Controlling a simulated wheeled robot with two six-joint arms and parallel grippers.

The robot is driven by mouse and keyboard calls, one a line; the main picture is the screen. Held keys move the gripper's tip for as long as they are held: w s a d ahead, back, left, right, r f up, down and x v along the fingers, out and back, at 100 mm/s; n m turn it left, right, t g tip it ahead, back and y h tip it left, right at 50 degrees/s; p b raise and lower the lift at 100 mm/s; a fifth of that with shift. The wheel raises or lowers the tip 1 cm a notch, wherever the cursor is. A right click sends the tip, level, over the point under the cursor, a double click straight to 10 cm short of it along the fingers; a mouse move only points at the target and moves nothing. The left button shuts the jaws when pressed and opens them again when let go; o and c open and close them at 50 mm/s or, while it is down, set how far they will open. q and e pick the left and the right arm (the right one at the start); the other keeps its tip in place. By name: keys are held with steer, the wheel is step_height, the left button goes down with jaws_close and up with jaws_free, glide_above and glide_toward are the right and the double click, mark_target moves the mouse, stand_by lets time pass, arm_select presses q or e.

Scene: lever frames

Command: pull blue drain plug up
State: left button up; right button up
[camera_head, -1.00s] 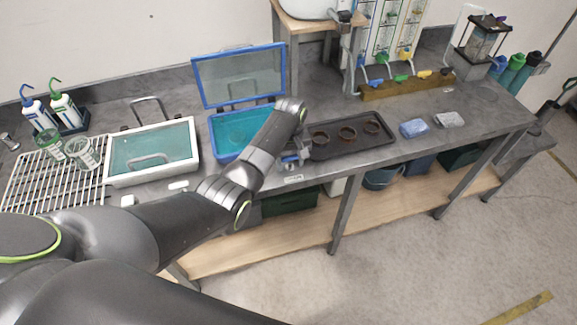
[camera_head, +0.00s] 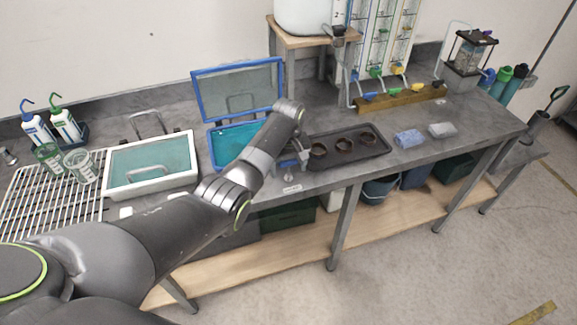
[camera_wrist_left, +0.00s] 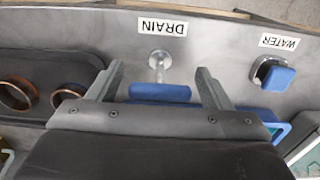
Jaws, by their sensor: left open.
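The blue drain plug shows in the left wrist view as a blue crossbar (camera_wrist_left: 160,92) on a metal stem, below a DRAIN label (camera_wrist_left: 163,28). My left gripper (camera_wrist_left: 160,84) is open, with one finger on each side of the crossbar. Gaps show between the bar and both fingers, and the gripper body lies close to the bar's lower edge. In the head view my left gripper (camera_head: 292,160) is at the bench's front edge, between the blue bin and the black tray. The plug is hard to make out there. My right gripper is not in view.
A blue WATER knob (camera_wrist_left: 278,78) sits right of the plug in the wrist view. The black tray (camera_head: 372,153) with brown rings is right of the gripper. The open blue-rimmed bin (camera_head: 216,143) and white-framed basin (camera_head: 110,180) are left. Sponges (camera_head: 408,139) lie farther right.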

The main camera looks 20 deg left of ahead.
mark_target(289, 161)
arm_select(q)
steer(key=shift+r, duration=0.2)
step_height(289, 161, up, 10)
steer(key=shift+w+f+b, duration=0.1)
steer(key=shift+b, duration=0.65)
step_height(289, 161, up, 7)
steer(key=p, duration=0.5)
